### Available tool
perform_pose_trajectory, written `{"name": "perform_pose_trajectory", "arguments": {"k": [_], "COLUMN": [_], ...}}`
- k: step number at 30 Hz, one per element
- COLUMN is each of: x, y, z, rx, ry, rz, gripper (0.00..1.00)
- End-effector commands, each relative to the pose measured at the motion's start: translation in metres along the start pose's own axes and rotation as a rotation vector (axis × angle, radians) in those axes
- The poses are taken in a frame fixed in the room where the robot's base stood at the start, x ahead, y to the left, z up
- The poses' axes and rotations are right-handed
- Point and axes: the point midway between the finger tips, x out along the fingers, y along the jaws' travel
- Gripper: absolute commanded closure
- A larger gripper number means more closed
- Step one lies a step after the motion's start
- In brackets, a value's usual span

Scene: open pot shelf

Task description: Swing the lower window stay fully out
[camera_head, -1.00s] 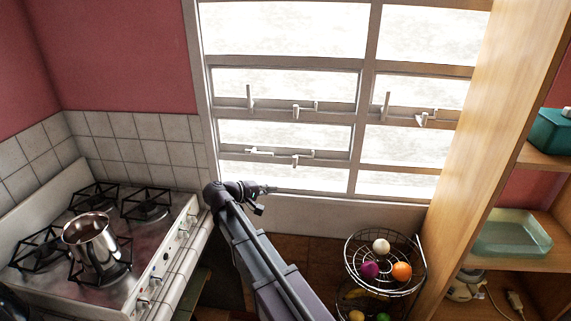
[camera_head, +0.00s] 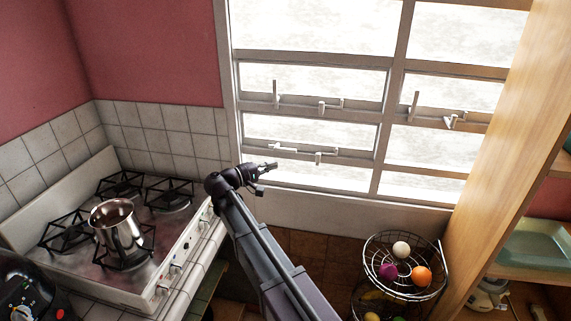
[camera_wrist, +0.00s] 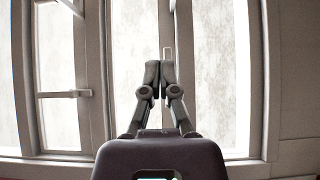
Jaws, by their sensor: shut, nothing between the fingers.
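The lower window stay (camera_head: 300,151) is a pale bar with small fittings on the bottom rail of the lower left pane in the head view. It appears to lie roughly along the rail; how far it stands out is hard to tell. My gripper (camera_head: 274,168) is just below its left end, apart from it as far as I can see. In the wrist view my gripper (camera_wrist: 160,70) is shut and empty, in front of the window.
Other stays sit on the upper left rail (camera_head: 322,105) and right rail (camera_head: 450,118). A stove (camera_head: 190,260) with a steel pot (camera_head: 116,232) stands left. A wire fruit basket (camera_head: 405,287) and wooden shelf (camera_head: 508,150) stand right.

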Motion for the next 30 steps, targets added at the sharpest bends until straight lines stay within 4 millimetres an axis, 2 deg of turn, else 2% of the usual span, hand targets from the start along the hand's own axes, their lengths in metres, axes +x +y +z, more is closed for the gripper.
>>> {"name": "perform_pose_trajectory", "arguments": {"k": [8, 22, 24, 30], "x": [0.027, 0.097, 0.103, 0.117], "y": [0.000, 0.000, 0.000, 0.000], "z": [0.000, 0.000, 0.010, 0.024], "rx": [0.000, 0.000, 0.000, 0.000], "ry": [-0.002, -0.002, -0.002, 0.000], "rz": [-0.001, -0.001, -0.001, -0.001], "gripper": [1.00, 1.00, 1.00, 1.00]}}
